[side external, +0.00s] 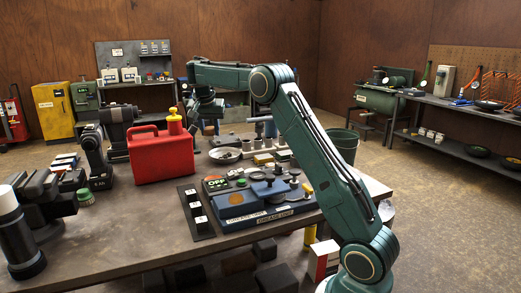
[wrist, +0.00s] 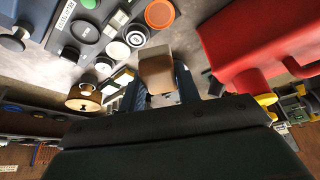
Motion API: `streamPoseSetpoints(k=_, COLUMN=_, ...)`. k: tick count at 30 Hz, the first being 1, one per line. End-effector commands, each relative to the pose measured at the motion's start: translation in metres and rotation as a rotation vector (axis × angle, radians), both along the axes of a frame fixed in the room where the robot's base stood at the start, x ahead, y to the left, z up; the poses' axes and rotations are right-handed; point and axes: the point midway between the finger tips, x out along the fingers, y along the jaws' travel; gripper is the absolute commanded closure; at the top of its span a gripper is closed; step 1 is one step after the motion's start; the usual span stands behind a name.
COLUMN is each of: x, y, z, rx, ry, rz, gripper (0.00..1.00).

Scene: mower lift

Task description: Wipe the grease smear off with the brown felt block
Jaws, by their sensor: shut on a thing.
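My gripper (wrist: 158,88) is shut on a brown block (wrist: 157,72), which shows between the two fingers in the wrist view. In the side view my gripper (side external: 207,122) points down just right of the red can, above the table, and the block is too small to make out there. I cannot make out the grease smear with certainty. A round orange-brown patch (side external: 236,198) shows on the blue-and-black unit (side external: 262,206) labelled as a grease unit. The gripper is behind this unit and above it, apart from it.
The red can (side external: 160,155) with a yellow cap stands close to the gripper; it also fills the right of the wrist view (wrist: 250,45). A shallow dish (side external: 225,155) and several small parts lie behind the unit. The table's front left (side external: 130,245) is mostly clear.

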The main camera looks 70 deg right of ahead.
Motion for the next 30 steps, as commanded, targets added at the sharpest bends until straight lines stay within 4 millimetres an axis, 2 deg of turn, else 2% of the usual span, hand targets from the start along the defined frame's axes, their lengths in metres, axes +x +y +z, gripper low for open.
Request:
streamPoseSetpoints(k=8, x=-0.031, y=0.035, z=-0.014, rx=0.000, ry=0.001, rz=-0.183, gripper=0.86)
streamPoseSetpoints(k=18, x=-0.080, y=0.074, z=-0.032, rx=-0.001, ry=0.002, rz=-0.409, gripper=0.86)
streamPoseSetpoints(k=24, x=-0.108, y=0.091, z=-0.041, rx=-0.001, ry=0.000, rz=-0.515, gripper=0.86)
streamPoseSetpoints(k=30, x=-0.123, y=0.099, z=-0.046, rx=-0.002, ry=0.000, rz=-0.570, gripper=0.86)
